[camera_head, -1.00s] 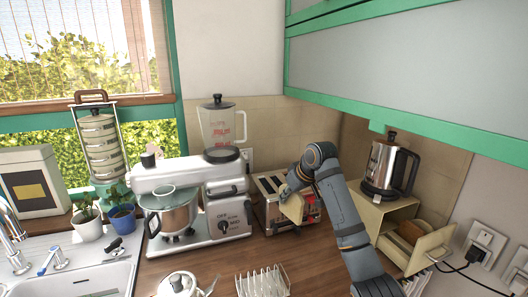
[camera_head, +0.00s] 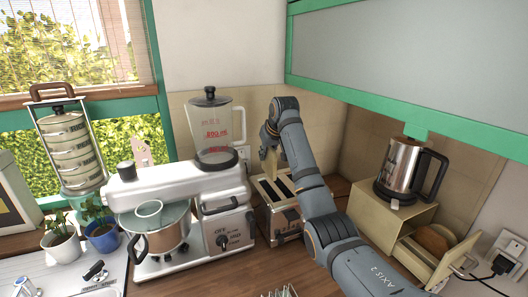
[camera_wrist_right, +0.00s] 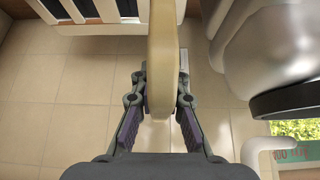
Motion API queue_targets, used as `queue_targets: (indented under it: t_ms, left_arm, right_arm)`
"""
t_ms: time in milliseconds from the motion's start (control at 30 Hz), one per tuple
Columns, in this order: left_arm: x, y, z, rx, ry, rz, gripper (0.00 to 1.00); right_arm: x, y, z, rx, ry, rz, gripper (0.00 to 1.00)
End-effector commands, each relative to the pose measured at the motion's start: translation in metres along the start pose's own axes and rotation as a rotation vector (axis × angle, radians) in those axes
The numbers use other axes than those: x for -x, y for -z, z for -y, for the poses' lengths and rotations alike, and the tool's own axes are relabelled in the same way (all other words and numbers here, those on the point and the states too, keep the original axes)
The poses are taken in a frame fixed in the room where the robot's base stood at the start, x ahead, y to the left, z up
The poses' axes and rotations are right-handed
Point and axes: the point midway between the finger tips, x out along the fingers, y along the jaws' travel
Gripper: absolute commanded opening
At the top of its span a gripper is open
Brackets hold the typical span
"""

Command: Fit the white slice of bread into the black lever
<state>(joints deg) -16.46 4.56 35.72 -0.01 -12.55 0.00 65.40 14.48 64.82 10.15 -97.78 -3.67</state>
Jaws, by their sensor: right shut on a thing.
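My right gripper (camera_head: 270,138) is shut on a pale slice of bread (camera_head: 269,163), held upright above the back of the toaster (camera_head: 283,229). In the right wrist view, the slice (camera_wrist_right: 162,50) stands edge-on between the two fingers of the gripper (camera_wrist_right: 161,88). The toaster's dark slots (camera_wrist_right: 84,10) show at the top left there, beside the slice. In the head view the slots are open on top, and the slice looks apart from them. I cannot clearly pick out the black lever on the toaster's front. My left gripper is out of view.
A stand mixer (camera_head: 180,190) and a blender (camera_head: 214,125) stand close on the left. On the right, a kettle (camera_head: 403,165) sits on a cream bread box (camera_head: 383,218) with a brown loaf (camera_head: 432,240) inside. A green-edged cabinet (camera_head: 420,70) hangs above.

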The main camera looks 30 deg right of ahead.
Motion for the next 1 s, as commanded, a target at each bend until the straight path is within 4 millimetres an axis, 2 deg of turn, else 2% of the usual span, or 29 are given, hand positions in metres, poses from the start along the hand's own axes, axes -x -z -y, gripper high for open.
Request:
queue_targets:
  t_ms: [33, 100, 200, 300, 333, 500, 567, 700, 900, 1000]
  left_arm:
    - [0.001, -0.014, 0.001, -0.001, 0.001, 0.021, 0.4]
    - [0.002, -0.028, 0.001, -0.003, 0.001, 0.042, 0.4]
    - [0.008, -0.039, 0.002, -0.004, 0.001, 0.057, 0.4]
    - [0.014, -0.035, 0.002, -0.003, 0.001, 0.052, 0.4]
    - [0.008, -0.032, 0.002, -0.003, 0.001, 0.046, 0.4]
    - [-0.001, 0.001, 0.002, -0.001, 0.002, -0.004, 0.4]
    - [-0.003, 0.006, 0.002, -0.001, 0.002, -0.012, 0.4]
    - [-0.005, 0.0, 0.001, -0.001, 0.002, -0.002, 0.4]
    - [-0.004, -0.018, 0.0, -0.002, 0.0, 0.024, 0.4]
    - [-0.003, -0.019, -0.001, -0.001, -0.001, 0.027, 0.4]
  right_arm:
    - [0.0, 0.0, 0.0, 0.0, 0.0, 0.0, 0.0]
    - [0.001, 0.0, 0.0, 0.0, 0.0, 0.0, 0.0]
    - [0.002, 0.001, -0.001, 0.0, 0.003, 0.003, 0.0]
    - [0.001, -0.001, -0.001, 0.0, 0.01, 0.008, 0.0]
    - [-0.006, -0.005, 0.0, 0.001, 0.01, 0.008, 0.0]
    - [-0.025, -0.017, 0.0, 0.001, 0.01, 0.007, 0.0]
    - [-0.031, -0.021, 0.0, 0.001, 0.01, 0.007, 0.0]
    - [-0.039, -0.026, 0.0, 0.0, 0.01, 0.005, 0.0]
    - [-0.039, -0.026, 0.0, 0.0, 0.01, 0.005, 0.0]
    - [-0.038, -0.026, 0.0, 0.0, 0.01, 0.005, 0.0]
